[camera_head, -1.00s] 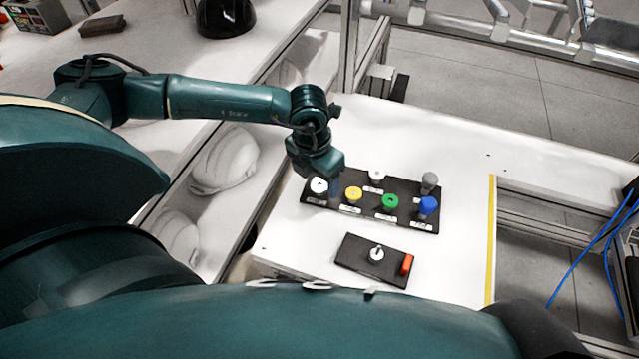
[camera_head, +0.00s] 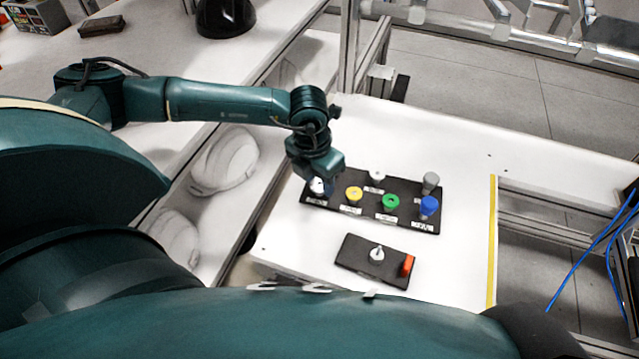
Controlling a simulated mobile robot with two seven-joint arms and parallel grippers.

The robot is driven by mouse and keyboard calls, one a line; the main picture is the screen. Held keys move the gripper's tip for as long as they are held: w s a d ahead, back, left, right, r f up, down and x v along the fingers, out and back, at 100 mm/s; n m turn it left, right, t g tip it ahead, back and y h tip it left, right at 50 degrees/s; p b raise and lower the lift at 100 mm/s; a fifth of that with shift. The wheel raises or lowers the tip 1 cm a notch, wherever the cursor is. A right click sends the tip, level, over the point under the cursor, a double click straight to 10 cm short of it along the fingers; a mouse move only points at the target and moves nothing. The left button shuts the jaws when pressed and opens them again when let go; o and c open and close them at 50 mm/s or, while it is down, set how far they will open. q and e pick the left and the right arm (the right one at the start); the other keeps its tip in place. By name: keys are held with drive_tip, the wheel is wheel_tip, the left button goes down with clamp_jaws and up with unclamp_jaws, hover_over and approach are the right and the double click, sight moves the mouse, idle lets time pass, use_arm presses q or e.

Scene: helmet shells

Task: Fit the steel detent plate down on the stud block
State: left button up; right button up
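The stud block is likely the small black block (camera_head: 352,262) at the front of the white table. It bears an upright white stud (camera_head: 377,254) and an orange-red piece (camera_head: 408,266) at its right end. Behind it a black holder (camera_head: 335,209) carries several coloured round parts. The grey steel-looking part (camera_head: 431,181) stands at its back right; I cannot tell which part is the detent plate. My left gripper (camera_head: 322,187) is low over the holder's left end, at the white-topped part (camera_head: 317,188). Its fingers are too small and dark to read. My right gripper is not in view.
Yellow (camera_head: 354,194), green (camera_head: 391,202) and blue (camera_head: 429,206) parts and a back white part (camera_head: 377,175) stand on the holder. The white table (camera_head: 465,170) is clear behind and right, with a yellow strip (camera_head: 491,240). White helmet shells (camera_head: 226,160) lie left.

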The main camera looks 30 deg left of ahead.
use_arm(q)
drive_tip(key=c, duration=0.5)
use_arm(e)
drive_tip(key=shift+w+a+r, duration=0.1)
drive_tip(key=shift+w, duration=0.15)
